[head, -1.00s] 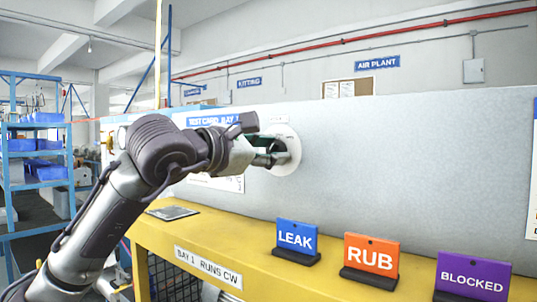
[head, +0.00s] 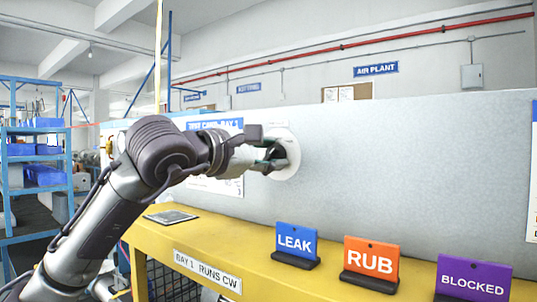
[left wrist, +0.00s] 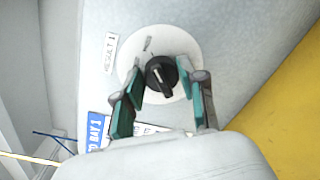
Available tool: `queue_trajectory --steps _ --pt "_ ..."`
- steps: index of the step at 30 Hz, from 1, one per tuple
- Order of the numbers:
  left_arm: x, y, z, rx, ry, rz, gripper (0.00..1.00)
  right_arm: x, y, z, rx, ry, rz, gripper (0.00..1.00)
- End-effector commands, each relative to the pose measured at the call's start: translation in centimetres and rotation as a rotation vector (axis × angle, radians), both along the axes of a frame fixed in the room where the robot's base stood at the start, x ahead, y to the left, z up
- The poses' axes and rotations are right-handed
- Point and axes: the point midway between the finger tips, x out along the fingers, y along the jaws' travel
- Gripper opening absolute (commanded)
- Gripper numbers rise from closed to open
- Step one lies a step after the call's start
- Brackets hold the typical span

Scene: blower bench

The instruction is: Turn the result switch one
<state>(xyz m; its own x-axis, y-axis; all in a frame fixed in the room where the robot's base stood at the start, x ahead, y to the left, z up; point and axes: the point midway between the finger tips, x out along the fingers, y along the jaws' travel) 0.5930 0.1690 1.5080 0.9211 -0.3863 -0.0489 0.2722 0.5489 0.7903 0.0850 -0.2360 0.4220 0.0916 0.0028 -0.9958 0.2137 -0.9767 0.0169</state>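The result switch is a black rotary knob (left wrist: 161,75) on a round white plate (left wrist: 185,52), with a "RESULT 1" label (left wrist: 110,52) beside it in the left wrist view. A pale pointer line shows on the knob. My left gripper (left wrist: 162,72) has its two teal-padded fingers on either side of the knob, with the tips apart and small gaps seeming to remain. In the head view my left gripper (head: 274,157) is at the white plate (head: 290,165) on the grey panel and hides most of the knob. My right gripper is not in view.
A yellow bench (head: 225,237) runs below the panel. LEAK (head: 296,241), RUB (head: 370,260) and BLOCKED (head: 472,279) signs stand on it, right of my arm. A flat dark plate (head: 171,216) lies at its left. A blue shelf (head: 35,160) stands further left.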

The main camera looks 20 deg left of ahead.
Motion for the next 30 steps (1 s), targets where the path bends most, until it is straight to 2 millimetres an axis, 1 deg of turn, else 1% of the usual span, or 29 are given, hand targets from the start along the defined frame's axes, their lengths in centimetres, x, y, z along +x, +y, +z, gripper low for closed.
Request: queue_trajectory --steps 1,3,11,14,17,27,30 --pt "0.0 0.0 0.0 0.000 -0.001 0.001 0.52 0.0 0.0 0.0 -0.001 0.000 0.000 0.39" --pt "0.0 0.0 0.0 -0.001 0.000 0.000 0.63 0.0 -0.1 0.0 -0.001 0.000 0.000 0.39" --pt "0.0 0.0 0.0 -0.001 0.002 0.000 0.63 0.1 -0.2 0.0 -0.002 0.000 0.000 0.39" --pt "-0.3 0.2 0.0 -0.002 0.001 0.000 0.63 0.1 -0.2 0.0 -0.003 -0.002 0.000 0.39" --pt "-1.3 0.6 0.1 -0.001 0.000 -0.001 0.63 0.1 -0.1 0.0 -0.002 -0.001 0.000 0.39" --pt "-7.8 3.4 0.4 -0.001 -0.002 0.002 0.63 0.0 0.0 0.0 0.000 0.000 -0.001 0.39" --pt "-9.3 4.0 0.5 -0.001 -0.001 0.001 0.63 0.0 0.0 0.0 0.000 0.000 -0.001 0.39"
